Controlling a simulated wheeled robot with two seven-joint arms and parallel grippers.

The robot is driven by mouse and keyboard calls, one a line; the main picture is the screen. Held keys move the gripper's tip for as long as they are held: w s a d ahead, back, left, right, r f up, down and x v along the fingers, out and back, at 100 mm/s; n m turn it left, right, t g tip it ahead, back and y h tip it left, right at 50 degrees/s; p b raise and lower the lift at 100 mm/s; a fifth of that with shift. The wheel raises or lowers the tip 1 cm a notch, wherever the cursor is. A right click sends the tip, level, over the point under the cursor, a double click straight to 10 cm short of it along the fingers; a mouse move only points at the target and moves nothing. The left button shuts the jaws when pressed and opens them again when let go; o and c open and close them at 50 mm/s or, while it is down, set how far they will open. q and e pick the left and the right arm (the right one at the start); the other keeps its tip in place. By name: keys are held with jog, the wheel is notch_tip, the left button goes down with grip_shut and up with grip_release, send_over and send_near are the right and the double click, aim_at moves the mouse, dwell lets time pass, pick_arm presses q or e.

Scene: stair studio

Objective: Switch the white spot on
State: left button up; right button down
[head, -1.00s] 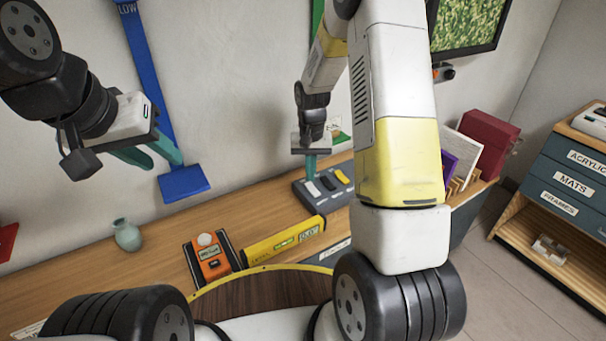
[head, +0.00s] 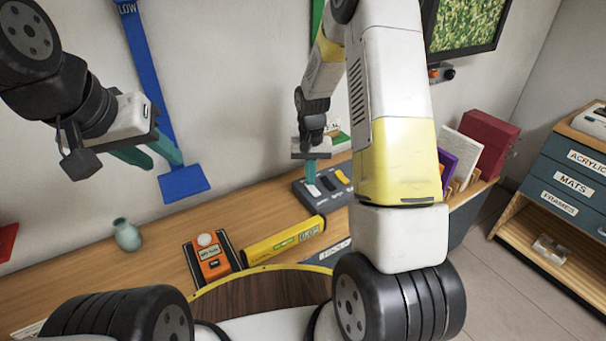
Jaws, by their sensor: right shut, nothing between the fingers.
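A dark grey switch box (head: 318,201) lies on the wooden counter with a row of rocker switches: a white one (head: 312,189) at the left, a dark one (head: 328,184) in the middle and a yellow one (head: 343,177) at the right. My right gripper (head: 311,184) points down, shut and empty, with its teal fingertips at the white switch; I cannot tell whether they touch it. The fingers hide part of that switch. My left gripper (head: 160,160) is open and empty, its teal fingers in front of the wall at the left.
On the counter (head: 75,275) are a green vase (head: 127,235), an orange device (head: 210,261) and a yellow level (head: 284,241). Purple, white and red panels (head: 488,140) stand at the right, beside a drawer cabinet (head: 566,185).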

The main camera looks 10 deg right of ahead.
jog(key=shift+f, duration=0.45)
jog(key=shift+r, duration=3.55)
jog(key=s+r+n+t+y, duration=0.1)
jog(key=s+r+t, duration=0.1)
jog(key=s+r, duration=0.45)
jog(key=s+r+t, duration=0.1)
jog(key=s+r, duration=0.3)
jog(key=r, duration=0.6)
jog(key=s+a+r+t, duration=0.1)
jog(key=s+r, duration=0.1)
jog(key=s, duration=0.5)
jog(key=s+a+r+n+t+y, duration=0.1)
jog(key=s+r+t, duration=0.1)
jog(key=s, duration=0.4)
jog(key=shift+s+r+n, duration=0.3)
jog(key=shift+s+r, duration=0.1)
jog(key=shift+r, duration=0.4)
